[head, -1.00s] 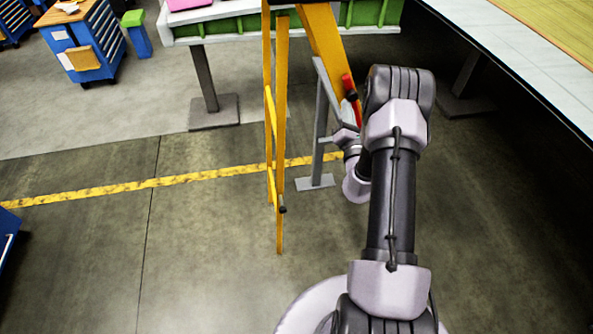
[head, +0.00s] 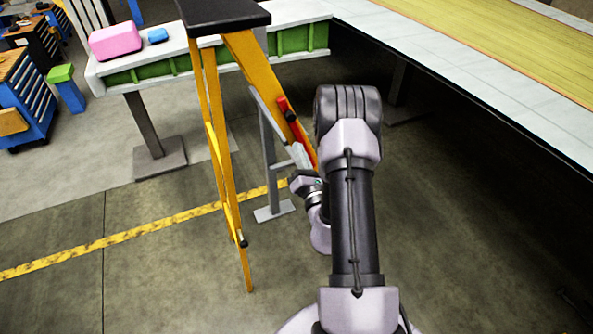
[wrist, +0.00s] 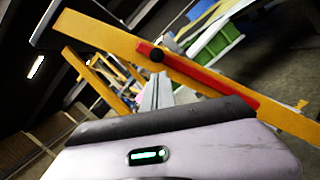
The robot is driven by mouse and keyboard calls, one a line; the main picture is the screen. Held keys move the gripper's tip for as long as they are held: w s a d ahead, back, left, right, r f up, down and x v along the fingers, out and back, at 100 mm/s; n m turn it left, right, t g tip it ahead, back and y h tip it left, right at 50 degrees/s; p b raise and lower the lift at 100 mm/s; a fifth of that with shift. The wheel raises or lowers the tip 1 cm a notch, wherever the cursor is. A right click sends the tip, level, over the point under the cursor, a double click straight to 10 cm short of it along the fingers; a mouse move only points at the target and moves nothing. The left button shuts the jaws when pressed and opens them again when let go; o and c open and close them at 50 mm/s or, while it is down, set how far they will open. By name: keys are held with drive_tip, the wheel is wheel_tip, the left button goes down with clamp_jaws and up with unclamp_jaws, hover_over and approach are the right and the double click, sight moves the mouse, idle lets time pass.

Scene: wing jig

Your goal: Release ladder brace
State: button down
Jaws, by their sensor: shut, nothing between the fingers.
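An orange stepladder (head: 219,150) with a black top (head: 223,14) stands upright with its legs apart. A red brace (head: 298,130) lies along its right leg, with a dark knob (head: 289,116) near its upper end. The wrist view shows the red brace (wrist: 205,78) slanting along an orange rail, its black knob (wrist: 157,55) at the upper left end. My gripper (head: 298,154) is shut and empty, close beside the brace's lower part. In the wrist view its grey fingers (wrist: 158,92) point towards the rail below the brace; I cannot tell whether they touch.
A white and green bench (head: 200,62) behind the ladder holds a pink box (head: 116,40). A grey stand (head: 270,165) rises just behind the ladder's right leg. A long table (head: 480,85) fills the right. The floor at front left is clear.

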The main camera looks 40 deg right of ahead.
drive_tip(key=shift+s+a+f+b, duration=0.3)
drive_tip(key=shift+s+a+b, duration=0.15)
drive_tip(key=shift+s, duration=0.15)
drive_tip(key=shift+s+a+f+b, duration=0.3)
drive_tip(key=shift+s+a, duration=0.15)
drive_tip(key=shift+s, duration=0.1)
